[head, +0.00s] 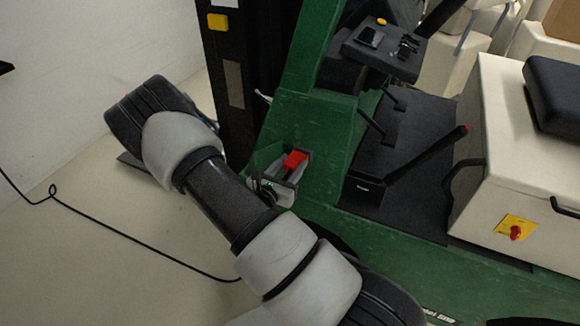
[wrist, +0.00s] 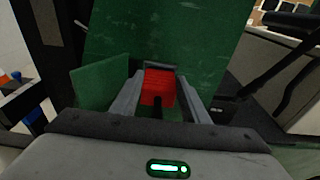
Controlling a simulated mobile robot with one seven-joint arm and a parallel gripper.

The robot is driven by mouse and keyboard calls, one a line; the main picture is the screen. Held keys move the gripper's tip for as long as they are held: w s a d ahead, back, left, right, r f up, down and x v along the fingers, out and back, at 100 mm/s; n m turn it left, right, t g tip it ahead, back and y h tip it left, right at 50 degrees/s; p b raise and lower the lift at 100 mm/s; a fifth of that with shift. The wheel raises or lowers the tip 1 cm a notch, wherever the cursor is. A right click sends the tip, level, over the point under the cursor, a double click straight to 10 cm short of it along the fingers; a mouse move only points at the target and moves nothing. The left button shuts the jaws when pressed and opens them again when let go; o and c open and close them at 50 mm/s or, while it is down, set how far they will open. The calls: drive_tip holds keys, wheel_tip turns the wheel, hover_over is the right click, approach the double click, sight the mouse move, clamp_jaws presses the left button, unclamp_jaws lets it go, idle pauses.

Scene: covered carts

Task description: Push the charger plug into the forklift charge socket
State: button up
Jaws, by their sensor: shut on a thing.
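The red charger plug (wrist: 158,87) is between the two fingers of my gripper (wrist: 160,98) in the wrist view, and the gripper is shut on it. In the head view the red block (head: 294,160) shows just beyond my gripper (head: 280,183), at a dark-framed opening in the green forklift body (head: 320,135). A dark edge (wrist: 160,67) shows right behind the plug in the wrist view. The charge socket's contact face is hidden by the plug and fingers. I cannot tell whether the plug touches the socket or how deep it sits.
A small green flap (wrist: 100,85) stands open left of the fingers. The black mast (head: 235,80) rises beyond it. A black cable (head: 120,232) runs across the floor and passes behind my arm. The white seat housing (head: 520,140) and dark footwell (head: 405,150) are at right.

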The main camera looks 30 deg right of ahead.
drive_tip(key=shift+w+d, duration=0.35)
drive_tip(key=shift+d, duration=0.1)
drive_tip(key=o, duration=1.6)
drive_tip(key=v, duration=1.7)
drive_tip(key=shift+s, duration=0.15)
drive_tip(key=shift+a, duration=0.1)
